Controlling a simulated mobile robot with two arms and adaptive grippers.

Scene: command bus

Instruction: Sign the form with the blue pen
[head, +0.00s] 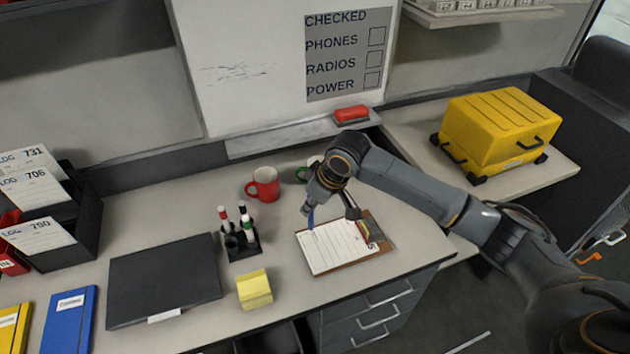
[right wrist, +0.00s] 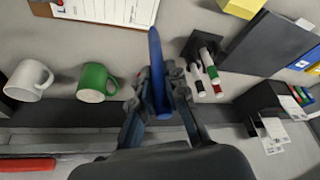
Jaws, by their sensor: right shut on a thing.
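The form (head: 338,250) is a white lined sheet on a brown clipboard (head: 384,246) on the desk. Part of the form also shows at the top of the right wrist view (right wrist: 115,10). My right gripper (head: 328,197) is above the form's far edge, shut on the blue pen (head: 311,217). In the right wrist view the blue pen (right wrist: 158,75) stands out between the fingers (right wrist: 160,92). In the head view its lower end overlaps the form's upper left; I cannot tell whether it touches. My left gripper is not in view.
A black holder (head: 244,250) with several markers stands left of the form. A red mug (head: 264,186), a green mug (head: 302,174) and a white mug (right wrist: 29,80) stand behind. A yellow note block (head: 254,289) and a black folder (head: 163,280) lie left. The desk's front edge is close.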

